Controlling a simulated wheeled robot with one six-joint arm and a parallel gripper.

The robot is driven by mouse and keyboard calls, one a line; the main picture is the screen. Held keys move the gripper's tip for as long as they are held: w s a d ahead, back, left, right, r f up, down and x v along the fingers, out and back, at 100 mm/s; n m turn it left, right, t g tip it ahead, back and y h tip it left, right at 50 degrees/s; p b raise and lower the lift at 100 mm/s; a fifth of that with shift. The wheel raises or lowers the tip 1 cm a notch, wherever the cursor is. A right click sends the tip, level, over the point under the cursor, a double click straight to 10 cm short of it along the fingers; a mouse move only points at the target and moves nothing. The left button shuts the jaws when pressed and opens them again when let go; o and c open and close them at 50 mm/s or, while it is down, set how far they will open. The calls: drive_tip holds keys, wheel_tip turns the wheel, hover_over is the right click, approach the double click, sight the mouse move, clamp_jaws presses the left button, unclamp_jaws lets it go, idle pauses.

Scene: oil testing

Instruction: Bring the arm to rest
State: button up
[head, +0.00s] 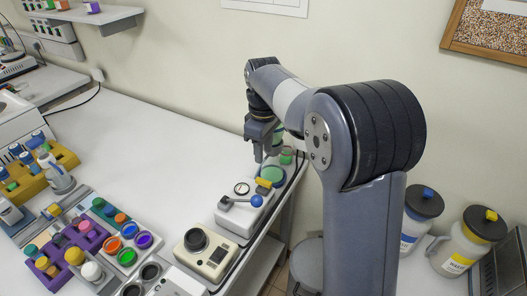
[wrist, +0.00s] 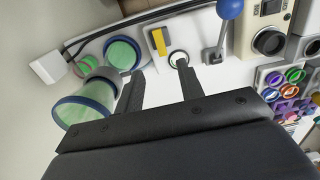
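My arm reaches forward over the bench in the head view, and my gripper (head: 259,158) points down above the right edge of the bench. In the wrist view my gripper (wrist: 159,72) has its two dark fingers apart, with nothing visible between them. Below it is a white device with a round gauge (head: 242,188) and a blue ball lever (head: 256,201); the blue ball (wrist: 230,9) also shows in the wrist view. A green vessel with a blue rim (wrist: 82,108) is left of the fingers in the wrist view.
A beige instrument (head: 206,254) stands in front of the device. Racks with colored caps, including a purple rack (head: 62,262) and a yellow rack (head: 62,156), fill the left. The white bench middle (head: 140,130) is clear. Two capped jugs (head: 466,246) stand at right.

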sight(264, 181)
drive_tip(key=shift+f, duration=0.1)
wheel_tip(264, 181, down, 10)
drive_tip(key=shift+f+p, duration=0.1)
drive_tip(key=shift+p, duration=0.4)
drive_tip(key=shift+f, duration=0.25)
